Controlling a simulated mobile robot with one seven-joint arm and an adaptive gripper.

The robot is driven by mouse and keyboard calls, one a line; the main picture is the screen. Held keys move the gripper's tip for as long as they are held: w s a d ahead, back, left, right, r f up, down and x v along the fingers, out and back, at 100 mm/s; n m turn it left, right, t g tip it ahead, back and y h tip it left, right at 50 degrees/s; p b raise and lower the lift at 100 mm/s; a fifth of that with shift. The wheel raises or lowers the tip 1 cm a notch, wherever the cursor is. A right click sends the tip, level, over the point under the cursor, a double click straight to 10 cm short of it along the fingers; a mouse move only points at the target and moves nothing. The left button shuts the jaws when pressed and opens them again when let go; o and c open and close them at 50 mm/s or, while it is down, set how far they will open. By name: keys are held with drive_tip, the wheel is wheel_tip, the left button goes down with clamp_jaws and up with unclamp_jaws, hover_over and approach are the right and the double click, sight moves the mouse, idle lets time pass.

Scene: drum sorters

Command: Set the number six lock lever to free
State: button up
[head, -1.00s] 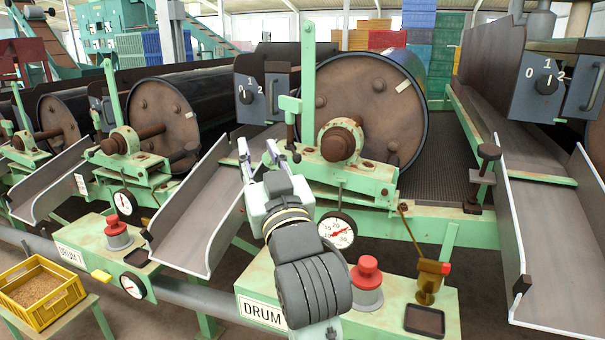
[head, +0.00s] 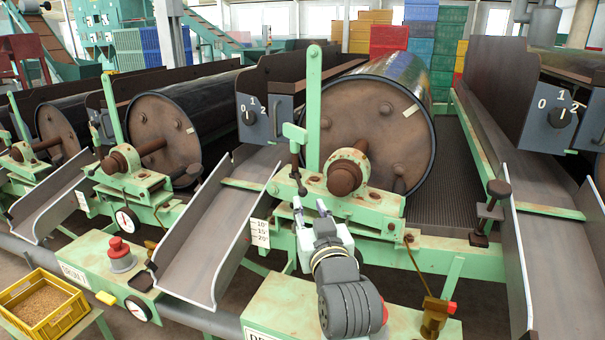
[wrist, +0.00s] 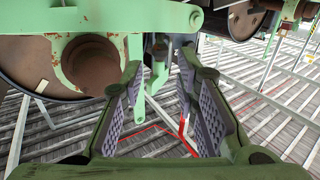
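I see no number six, and I cannot tell for sure which part is the number six lock lever. A short green lever-like piece with a dark rod (head: 295,138) stands at the front of the middle drum (head: 375,130), beside a tall green upright bar (head: 313,110). My gripper (head: 309,203) is below the green bearing bracket, in front of the frame. In the wrist view my gripper (wrist: 158,65) is open and empty, with its ridged pads apart. A green hanging part (wrist: 157,68) shows beyond and between the fingertips; contact is not visible.
A sloping metal chute (head: 222,225) lies left of my gripper, with an angle scale plate (head: 260,232) at its edge. A brass-coloured fitting (head: 435,317) stands at the right. A switch box (head: 262,115) is above. A yellow crate (head: 42,305) is at lower left.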

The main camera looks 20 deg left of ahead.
sight(304, 195)
drive_tip(key=p+x, duration=0.1)
drive_tip(key=x, duration=0.7)
drive_tip(key=shift+w, duration=0.15)
drive_tip(key=shift+c, duration=0.4)
clamp_jaws()
